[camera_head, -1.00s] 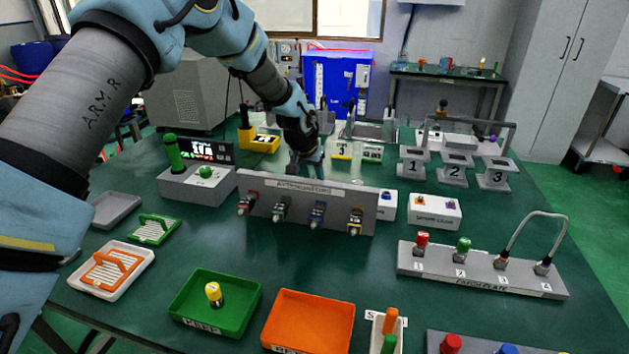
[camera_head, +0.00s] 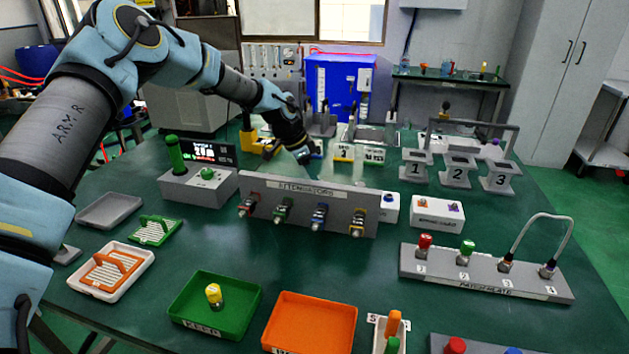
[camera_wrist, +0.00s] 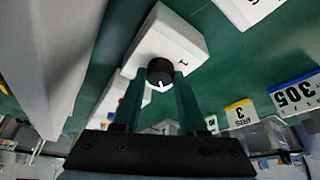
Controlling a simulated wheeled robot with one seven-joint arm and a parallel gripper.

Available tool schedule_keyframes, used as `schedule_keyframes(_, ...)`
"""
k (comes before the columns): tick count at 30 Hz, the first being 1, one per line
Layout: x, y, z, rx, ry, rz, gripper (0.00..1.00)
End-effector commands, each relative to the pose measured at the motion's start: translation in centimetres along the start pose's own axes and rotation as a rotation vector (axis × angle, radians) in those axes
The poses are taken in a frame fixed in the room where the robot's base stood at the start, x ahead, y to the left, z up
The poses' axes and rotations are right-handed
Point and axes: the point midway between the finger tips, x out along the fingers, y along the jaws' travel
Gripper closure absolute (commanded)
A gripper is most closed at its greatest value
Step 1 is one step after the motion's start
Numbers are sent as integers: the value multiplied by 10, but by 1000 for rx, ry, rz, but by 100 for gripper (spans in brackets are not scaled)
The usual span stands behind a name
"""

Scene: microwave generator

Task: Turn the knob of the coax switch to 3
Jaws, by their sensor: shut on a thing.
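The coax switch is a white box (camera_wrist: 190,45) in the wrist view, with a black round knob (camera_wrist: 160,72) on top. A white pointer line on the knob points toward the bottom of the wrist picture. A mark like "1" is printed on the box beside the knob; I cannot make out other position numbers. My gripper (camera_wrist: 160,84) has its two dark green fingers on either side of the knob, shut on it. In the head view my gripper (camera_head: 304,160) reaches down behind the attenuators panel (camera_head: 300,208), which hides the fingertips and the knob.
The grey attenuators panel stands close in front of my gripper. Yellow-and-white numbered blocks (camera_wrist: 238,112) stand nearby. A grey box with a green handle (camera_head: 195,185) is at left, numbered stands (camera_head: 457,172) at right. Green (camera_head: 215,325) and orange (camera_head: 310,320) trays lie in front.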

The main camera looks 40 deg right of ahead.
Motion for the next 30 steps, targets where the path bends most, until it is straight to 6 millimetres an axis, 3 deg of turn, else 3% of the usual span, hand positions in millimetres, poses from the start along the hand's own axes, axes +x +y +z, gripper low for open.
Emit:
schedule_keyframes(23,0,-1,0,94,-1,37,100)
schedule_keyframes(24,0,-1,0,94,-1,37,56)
schedule_keyframes(30,0,-1,0,93,-1,38,33)
